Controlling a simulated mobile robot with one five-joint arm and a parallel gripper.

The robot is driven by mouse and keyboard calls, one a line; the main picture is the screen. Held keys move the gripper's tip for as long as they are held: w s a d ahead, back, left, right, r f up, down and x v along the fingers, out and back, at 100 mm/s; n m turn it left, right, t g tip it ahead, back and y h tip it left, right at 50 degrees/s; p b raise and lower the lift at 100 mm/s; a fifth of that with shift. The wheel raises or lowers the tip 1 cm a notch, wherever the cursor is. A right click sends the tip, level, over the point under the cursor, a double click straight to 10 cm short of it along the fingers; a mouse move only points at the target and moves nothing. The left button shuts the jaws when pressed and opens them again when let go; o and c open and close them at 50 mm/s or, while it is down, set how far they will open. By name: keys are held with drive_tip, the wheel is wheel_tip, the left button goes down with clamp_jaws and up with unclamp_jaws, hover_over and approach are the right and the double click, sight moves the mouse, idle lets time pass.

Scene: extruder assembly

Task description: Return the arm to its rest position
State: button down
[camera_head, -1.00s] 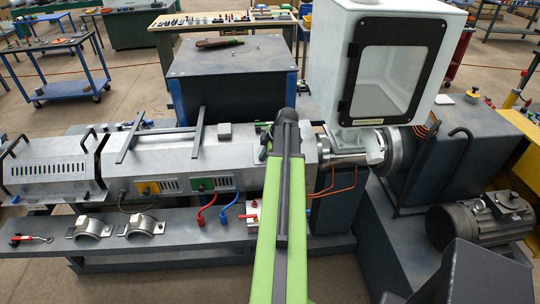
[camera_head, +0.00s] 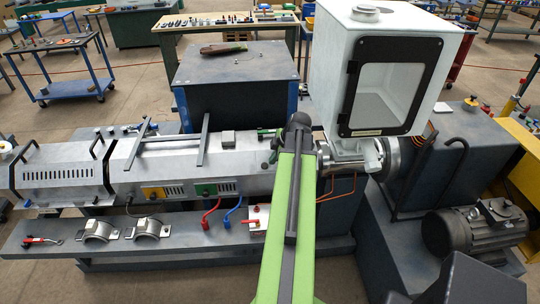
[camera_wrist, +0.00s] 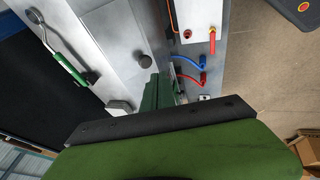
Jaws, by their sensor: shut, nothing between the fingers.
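My green and dark grey arm (camera_head: 290,215) rises from the bottom of the head view and reaches over the extruder barrel (camera_head: 170,165). Its far end lies just left of the white hopper (camera_head: 385,75). My gripper (camera_wrist: 158,90) shows in the wrist view as two green fingers close together, shut and empty.
A green-handled wrench (camera_wrist: 65,62) lies on the barrel. Red and blue hoses (camera_wrist: 190,68) and a white box with a red valve (camera_wrist: 198,18) are close by. A motor (camera_head: 480,228) stands at the right. Two metal clamps (camera_head: 150,228) lie on the front ledge.

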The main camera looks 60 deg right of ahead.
drive_tip(key=p+v, duration=0.2)
drive_tip(key=v, duration=0.2)
drive_tip(key=shift+s+r, duration=0.25)
drive_tip(key=shift+r, duration=0.05)
